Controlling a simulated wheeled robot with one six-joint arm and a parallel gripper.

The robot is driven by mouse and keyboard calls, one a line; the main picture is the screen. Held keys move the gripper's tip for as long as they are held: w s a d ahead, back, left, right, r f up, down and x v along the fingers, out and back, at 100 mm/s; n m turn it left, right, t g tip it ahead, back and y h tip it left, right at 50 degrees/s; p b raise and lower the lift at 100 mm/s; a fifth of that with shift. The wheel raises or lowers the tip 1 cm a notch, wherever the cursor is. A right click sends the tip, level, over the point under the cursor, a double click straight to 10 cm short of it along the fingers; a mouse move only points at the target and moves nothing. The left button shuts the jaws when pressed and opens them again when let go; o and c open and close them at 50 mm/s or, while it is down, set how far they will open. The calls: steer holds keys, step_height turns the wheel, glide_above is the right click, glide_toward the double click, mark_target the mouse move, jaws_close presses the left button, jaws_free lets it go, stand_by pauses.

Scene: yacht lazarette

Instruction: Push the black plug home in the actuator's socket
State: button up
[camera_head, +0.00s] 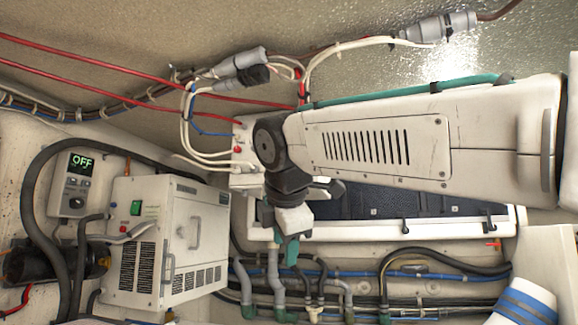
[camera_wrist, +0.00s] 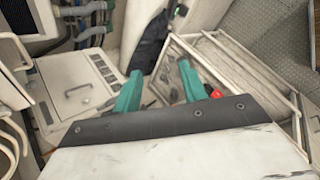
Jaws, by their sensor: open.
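My gripper (camera_head: 286,248) points down in the head view, in front of the hoses beside the white machine. Its teal fingers are apart in the wrist view (camera_wrist: 160,88), with nothing held between them. A small black block that may be the black plug (camera_head: 257,75) sits against a grey cylindrical fitting (camera_head: 238,62) at the upper middle of the head view, well away from my gripper. I cannot tell whether it is seated. I cannot make out the actuator or its socket for certain; my arm hides part of the middle.
A white machine (camera_head: 155,250) with a green switch stands at lower left, beside a control box reading OFF (camera_head: 77,185). Red and white cables run across the upper left. Hoses and pipes (camera_head: 400,290) line the lower right. A white-framed dark panel (camera_head: 375,215) lies behind my arm.

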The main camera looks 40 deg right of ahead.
steer(key=w+d+r+n+t+h, duration=0.2)
steer(key=r+n, duration=0.2)
steer(key=r, duration=0.7)
steer(key=w+d+r+n+t+h, duration=0.15)
steer(key=r+n, duration=0.25)
steer(key=r, duration=0.6)
steer(key=shift+n+h, duration=0.25)
steer(key=shift+n, duration=0.05)
steer(key=x, duration=0.7)
steer(key=shift+w+d+r, duration=0.1)
steer(key=shift+d+r, duration=0.15)
steer(key=shift+d, duration=0.3)
jaws_close()
jaws_free()
steer(key=shift+w+d, duration=0.1)
